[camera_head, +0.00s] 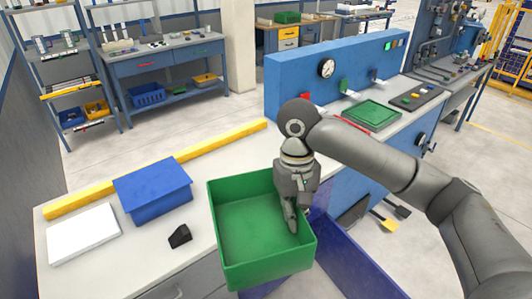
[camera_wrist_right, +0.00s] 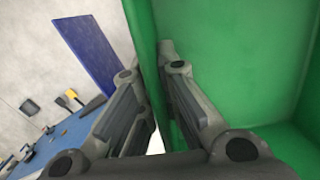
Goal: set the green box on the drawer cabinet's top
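The green box (camera_head: 245,220) is a large open tray, empty apart from my fingers. It is over the right end of the pale drawer cabinet's top (camera_head: 90,270) and its near part overhangs the front edge. I cannot tell whether it rests on the top or hangs above it. My right gripper (camera_head: 291,218) reaches down at the box's right wall. In the right wrist view, its fingers (camera_wrist_right: 148,75) lie on both sides of the green wall (camera_wrist_right: 142,25), close against it. The left gripper is in no view.
A blue box (camera_head: 152,190), a white slab (camera_head: 83,234) and a small black object (camera_head: 180,236) occupy the top left of the green box. A yellow bar (camera_head: 160,168) runs along the back edge. A blue panel (camera_head: 350,258) stands at the right. Blue workbench (camera_head: 335,75) stands behind.

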